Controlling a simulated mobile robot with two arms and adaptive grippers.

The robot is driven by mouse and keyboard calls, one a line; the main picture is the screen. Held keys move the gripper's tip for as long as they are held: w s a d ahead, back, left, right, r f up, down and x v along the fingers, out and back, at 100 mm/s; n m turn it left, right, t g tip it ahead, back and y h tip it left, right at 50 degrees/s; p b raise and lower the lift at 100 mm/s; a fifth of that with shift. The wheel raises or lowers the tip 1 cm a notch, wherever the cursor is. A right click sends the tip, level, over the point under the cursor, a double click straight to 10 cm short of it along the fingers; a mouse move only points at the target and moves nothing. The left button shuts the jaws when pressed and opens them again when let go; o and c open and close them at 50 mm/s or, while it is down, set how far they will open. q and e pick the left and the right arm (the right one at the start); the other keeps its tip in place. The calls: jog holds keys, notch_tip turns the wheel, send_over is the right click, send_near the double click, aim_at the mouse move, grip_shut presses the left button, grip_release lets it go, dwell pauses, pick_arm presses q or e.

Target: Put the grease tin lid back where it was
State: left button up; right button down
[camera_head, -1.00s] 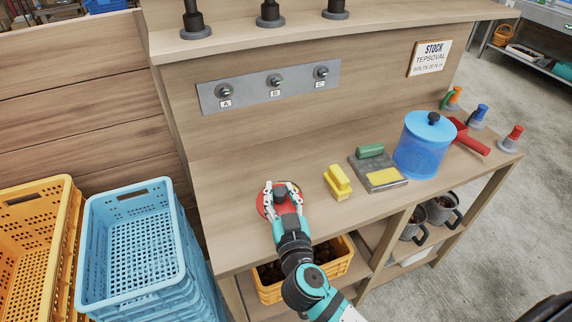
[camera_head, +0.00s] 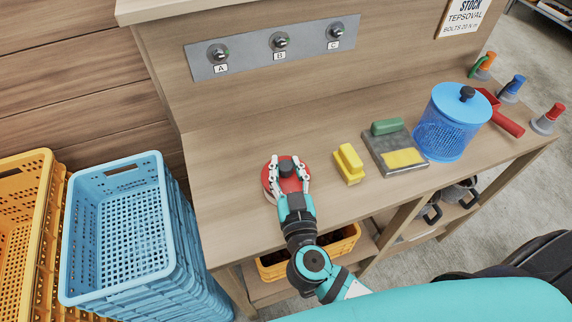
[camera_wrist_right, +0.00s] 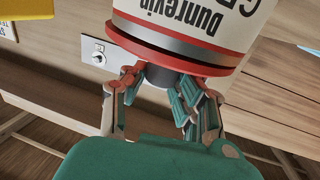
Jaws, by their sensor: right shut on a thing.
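The grease tin lid (camera_head: 291,184) is a red disc with a dark knob, near the left part of the workbench top. In the right wrist view the red lid (camera_wrist_right: 185,62) is at the mouth of the white grease tin (camera_wrist_right: 200,20), with a grey metal band between lid and printed wall. Whether the lid is fully seated I cannot tell. My right gripper (camera_head: 287,168) is shut on the lid's knob, with one finger on each side; its fingers also show in the right wrist view (camera_wrist_right: 158,78). My left gripper is not in view.
Knobs A, B and C sit on a wall panel (camera_head: 249,52). Blue crates (camera_head: 165,215) stand left of the bench.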

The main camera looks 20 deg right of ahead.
jog(key=shift+s+a+r, duration=0.1)
jog(key=shift+s, duration=0.35)
jog(key=shift+b, duration=0.4)
jog(key=c, duration=1)
grip_release()
jog(key=shift+w+f, duration=0.2)
jog(key=shift+w, duration=0.05)
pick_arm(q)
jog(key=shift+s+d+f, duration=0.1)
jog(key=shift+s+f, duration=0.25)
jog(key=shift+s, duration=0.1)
pick_arm(e)
jog(key=shift+s, duration=0.1)
